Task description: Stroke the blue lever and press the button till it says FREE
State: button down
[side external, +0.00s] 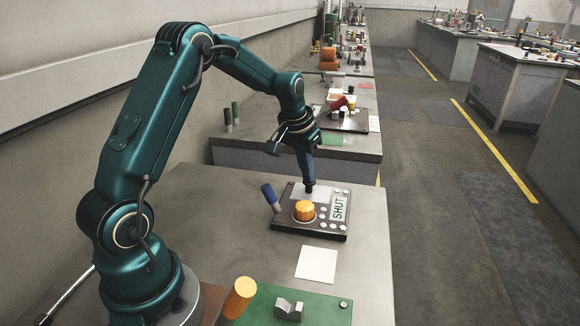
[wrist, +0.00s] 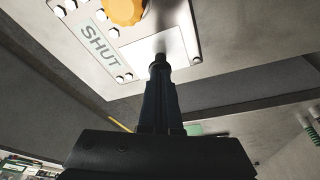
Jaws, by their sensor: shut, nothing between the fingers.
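A dark fixture panel (side external: 290,229) lies on the near grey table. The blue lever (side external: 268,194) stands at its left corner, tilted to the left; it does not show in the wrist view. An orange round button (side external: 304,210) sits mid-panel and shows partly in the wrist view (wrist: 124,9). The label (side external: 339,206) reads SHUT, also in the wrist view (wrist: 99,46). My gripper (side external: 310,188) points down, shut and empty, over a pale plate (wrist: 153,46) at the panel's far side. I cannot tell whether its tip touches the plate.
A white square (side external: 317,264) lies in front of the panel. A green board (side external: 268,309) with an orange cylinder (side external: 240,297) and a grey block (side external: 289,309) is at the near edge. Another bench (side external: 240,155) with a second panel stands behind. The table left of the lever is clear.

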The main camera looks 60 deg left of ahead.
jog(key=shift+f, duration=0.35)
dwell(0.3)
jog(key=shift+f, duration=0.3)
jog(key=shift+r, duration=3.1)
